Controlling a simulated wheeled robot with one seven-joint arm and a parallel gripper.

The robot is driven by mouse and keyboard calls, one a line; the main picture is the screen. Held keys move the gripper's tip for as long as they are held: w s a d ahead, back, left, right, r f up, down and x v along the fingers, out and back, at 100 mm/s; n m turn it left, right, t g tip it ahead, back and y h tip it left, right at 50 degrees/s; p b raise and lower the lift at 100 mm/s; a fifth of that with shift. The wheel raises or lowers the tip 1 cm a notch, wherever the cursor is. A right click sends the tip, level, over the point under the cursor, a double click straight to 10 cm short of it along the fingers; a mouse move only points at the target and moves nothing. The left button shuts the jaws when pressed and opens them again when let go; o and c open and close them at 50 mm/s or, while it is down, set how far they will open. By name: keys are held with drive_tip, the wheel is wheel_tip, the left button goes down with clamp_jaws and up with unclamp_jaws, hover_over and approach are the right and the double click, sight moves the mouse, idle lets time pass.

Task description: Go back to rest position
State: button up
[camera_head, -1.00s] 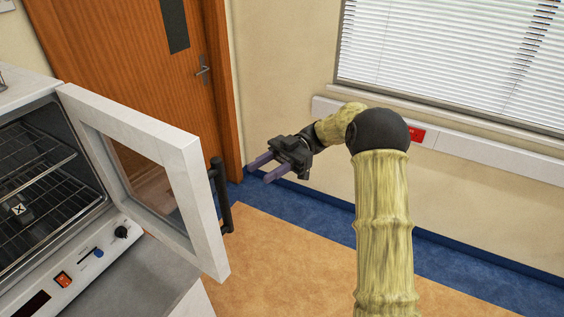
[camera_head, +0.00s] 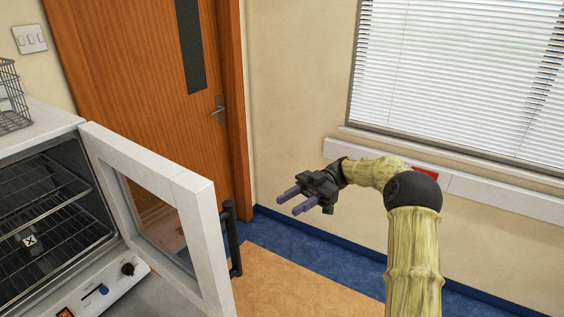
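My gripper (camera_head: 291,201) is in the middle of the head view, at the end of my bent arm, which rises from the lower right. Its two purple-grey fingers point left and stand apart with nothing between them. The gripper is in free air, to the right of the open oven door's dark handle and clear of it.
A white oven (camera_head: 75,280) stands at the left with its door (camera_head: 205,225) swung open toward me. A wire basket (camera_head: 12,100) stands on top. Behind are a wooden door (camera_head: 125,85) and a window blind (camera_head: 450,80). Floor at centre is clear.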

drive_tip(key=w+a+r+m+t+y, duration=0.4)
drive_tip(key=w+a+m+t, duration=0.1)
drive_tip(key=a+t, duration=0.4)
drive_tip(key=w+m+t+h, duration=0.45)
drive_tip(key=m+t, duration=0.25)
drive_tip(key=t, duration=0.4)
drive_tip(key=s+d+f+m+t+h, duration=0.1)
drive_tip(key=s+d+f+m+h, duration=0.25)
drive_tip(key=d+h, duration=0.2)
drive_tip(key=s+d+f+m+h, duration=0.2)
drive_tip(key=d+f+m+h, duration=0.25)
drive_tip(key=d, duration=0.25)
drive_tip(key=s+d+f+m+g+h, duration=0.2)
drive_tip(key=s+f+g, duration=0.1)
drive_tip(key=s, duration=0.9)
drive_tip(key=s+d+f+m+g+h, duration=0.1)
drive_tip(key=s+d+f+m+g, duration=0.1)
drive_tip(key=s, duration=0.9)
wheel_tip(320, 180, down, 2)
drive_tip(key=shift+s+d+f+m+g+h, duration=0.15)
drive_tip(key=shift+s+f+m+g+h, duration=0.2)
drive_tip(key=shift+m+g, duration=0.65)
drive_tip(key=shift+r, duration=0.1)
